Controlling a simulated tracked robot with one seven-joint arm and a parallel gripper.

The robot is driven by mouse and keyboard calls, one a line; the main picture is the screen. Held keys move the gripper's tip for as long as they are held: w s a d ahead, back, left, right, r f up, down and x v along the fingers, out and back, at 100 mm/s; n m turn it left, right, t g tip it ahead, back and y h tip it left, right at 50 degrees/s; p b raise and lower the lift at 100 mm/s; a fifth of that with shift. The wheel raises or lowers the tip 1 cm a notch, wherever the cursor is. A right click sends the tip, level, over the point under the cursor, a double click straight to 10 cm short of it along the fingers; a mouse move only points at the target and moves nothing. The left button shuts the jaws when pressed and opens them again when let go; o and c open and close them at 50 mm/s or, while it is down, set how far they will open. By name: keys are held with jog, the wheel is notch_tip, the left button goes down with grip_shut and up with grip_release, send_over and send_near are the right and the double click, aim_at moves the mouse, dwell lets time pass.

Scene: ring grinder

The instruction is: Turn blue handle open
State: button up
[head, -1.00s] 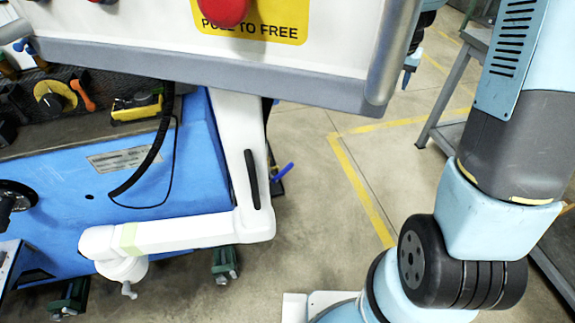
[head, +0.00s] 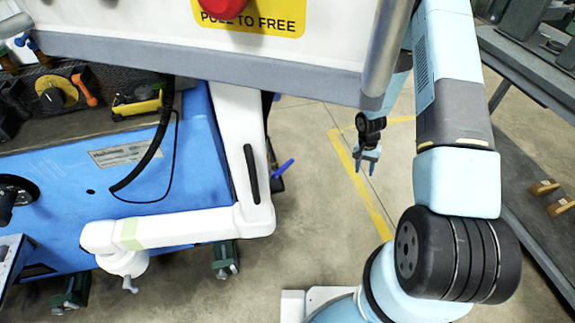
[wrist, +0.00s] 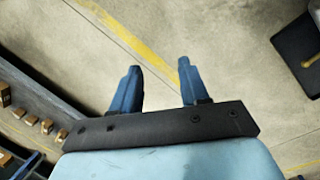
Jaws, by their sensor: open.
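A small blue handle (head: 284,167) sticks out to the right from behind the white bracket arm in the head view. Its base is mostly hidden by the bracket. My gripper (head: 367,170) hangs over open floor to the right of the handle in the picture, clearly apart from it. In the wrist view my gripper (wrist: 159,66) shows two blue fingers spread apart with only floor between them. I do not see the handle in the wrist view.
A white control panel with a red button (head: 223,7) fills the upper middle. The white bracket arm (head: 238,140) stands beside the blue machine bed (head: 60,225). A shelf with wooden blocks (head: 545,187) is at right. Yellow-lined floor (head: 350,180) lies free between.

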jog(key=w+a+f, duration=0.2)
jog(key=a+f, duration=0.3)
jog(key=f, duration=0.1)
jog(key=m+t+y, duration=0.1)
jog(key=m+t, duration=0.1)
jog(key=m, duration=0.1)
send_over(286, 163)
notch_tip(286, 163, down, 13)
jog(key=shift+s+r, duration=0.1)
jog(key=shift+s, duration=0.05)
jog(key=c, duration=0.7)
jog(key=shift+a, duration=0.1)
grip_shut()
